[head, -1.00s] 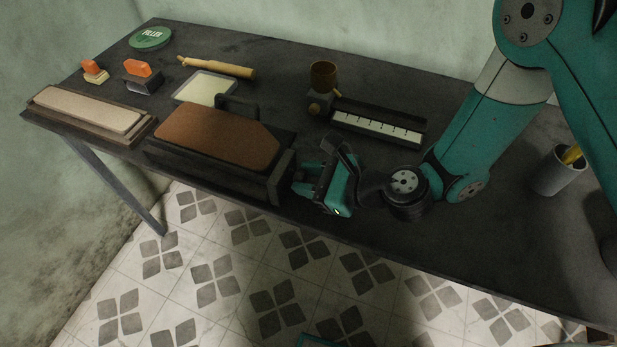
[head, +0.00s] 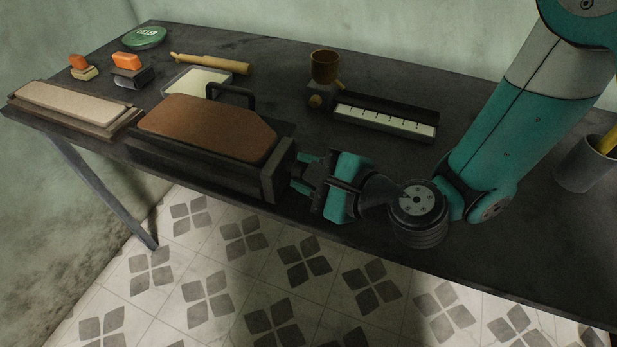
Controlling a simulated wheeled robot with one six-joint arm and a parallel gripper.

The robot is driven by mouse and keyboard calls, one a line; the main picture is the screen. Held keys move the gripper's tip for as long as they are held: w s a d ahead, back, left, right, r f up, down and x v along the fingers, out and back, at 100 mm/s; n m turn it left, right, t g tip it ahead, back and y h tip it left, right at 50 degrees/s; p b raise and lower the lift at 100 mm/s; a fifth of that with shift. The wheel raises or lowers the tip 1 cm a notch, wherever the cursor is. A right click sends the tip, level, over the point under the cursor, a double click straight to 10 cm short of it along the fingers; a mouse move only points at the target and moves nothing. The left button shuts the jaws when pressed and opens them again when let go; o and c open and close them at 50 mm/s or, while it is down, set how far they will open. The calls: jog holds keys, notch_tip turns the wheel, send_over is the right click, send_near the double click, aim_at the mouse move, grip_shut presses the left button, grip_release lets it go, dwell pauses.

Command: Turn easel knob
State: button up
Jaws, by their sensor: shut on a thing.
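The easel (head: 265,182) is a dark box at the table's front edge, with a brown board (head: 205,130) on its sloping top and a black handle behind. My gripper (head: 300,176) is at the easel's right end, pointing left at its end face. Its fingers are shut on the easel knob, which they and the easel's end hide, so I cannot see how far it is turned.
A beige board on a stand (head: 75,102) lies to the left. Behind are orange-topped blocks (head: 128,62), a green tin (head: 146,37), a wooden tool (head: 212,64), a brass cup device (head: 325,68) with a scale, and a grey pot (head: 583,165) at right.

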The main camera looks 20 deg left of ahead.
dwell(0.4)
jog(key=o, duration=0.9)
jog(key=shift+o, duration=0.2)
